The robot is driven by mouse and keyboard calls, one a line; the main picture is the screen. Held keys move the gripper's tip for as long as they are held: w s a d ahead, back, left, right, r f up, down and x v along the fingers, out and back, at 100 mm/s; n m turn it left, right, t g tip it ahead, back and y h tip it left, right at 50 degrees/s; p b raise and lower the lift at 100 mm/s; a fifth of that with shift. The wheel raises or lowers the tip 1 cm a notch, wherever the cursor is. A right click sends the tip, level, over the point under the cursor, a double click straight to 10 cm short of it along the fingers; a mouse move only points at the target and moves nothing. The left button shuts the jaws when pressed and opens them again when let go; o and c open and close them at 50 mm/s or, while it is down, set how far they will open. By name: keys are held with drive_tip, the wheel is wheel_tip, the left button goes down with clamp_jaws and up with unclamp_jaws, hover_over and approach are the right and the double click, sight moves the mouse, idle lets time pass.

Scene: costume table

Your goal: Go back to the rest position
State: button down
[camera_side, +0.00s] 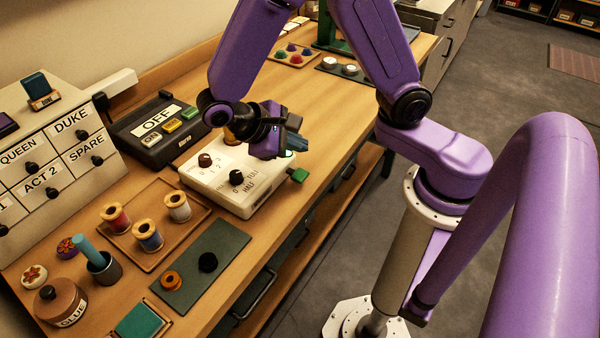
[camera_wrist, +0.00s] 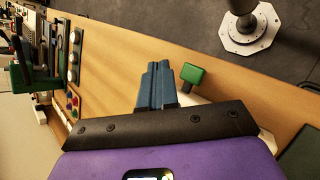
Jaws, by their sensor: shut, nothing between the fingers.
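A green tab (camera_side: 299,175) sticks out from the box's right side. The green tab also shows in the wrist view (camera_wrist: 192,74), just right of the fingertips. Whether the fingers touch the box cannot be told. My wrist hides part of the box's far end.
Left of the box stands a dark unit marked OFF (camera_side: 158,130). Nearer are a tray with several thread spools (camera_side: 160,258), a green mat with two rings (camera_side: 232,244) and a glue pot (camera_side: 62,306). A labelled drawer cabinet (camera_side: 45,165) stands at the left. Floor lies beyond the table's right edge.

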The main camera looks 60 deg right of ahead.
idle(0.4)
drive_tip(key=s+d+r+n+t+y, duration=0.1)
drive_tip(key=s+r+n+t+y, duration=0.1)
drive_tip(key=s+n+y, duration=0.2)
drive_tip(key=s+d+r+n+t+y, duration=0.1)
drive_tip(key=s+r+n+t+y, duration=0.1)
drive_tip(key=s, duration=0.6)
drive_tip(key=shift+s+d+r+n+y, duration=0.3)
drive_tip(key=shift+r+n+y, duration=0.55)
drive_tip(key=shift+n+y, duration=0.45)
idle(4.8)
